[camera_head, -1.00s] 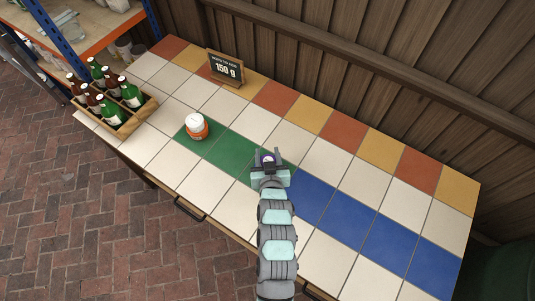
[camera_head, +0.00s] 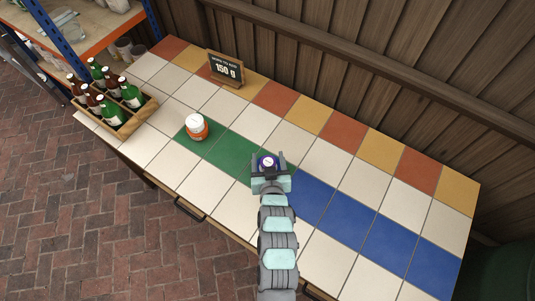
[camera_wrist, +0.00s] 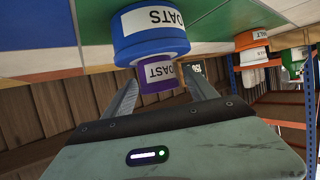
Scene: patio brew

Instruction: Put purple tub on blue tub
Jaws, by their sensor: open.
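The purple tub (camera_head: 267,162), with a white lid label, shows just beyond my gripper (camera_head: 270,176) in the head view. In the wrist view, which is upside down, the purple tub (camera_wrist: 158,79) sits against the top of the blue tub (camera_wrist: 150,36), which stands on the tiled table. The blue tub's label reads "OATS". The purple tub appears to rest on it, a little offset. My gripper (camera_wrist: 163,92) is open, its fingers apart on either side of the purple tub. In the head view the blue tub is mostly hidden behind the purple tub and my gripper.
An orange tub with a white lid (camera_head: 196,127) stands to the left on green tiles. A wooden crate of bottles (camera_head: 113,106) is at the left end, and a small sign (camera_head: 226,70) stands at the back. The blue tiles (camera_head: 345,218) on the right are clear.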

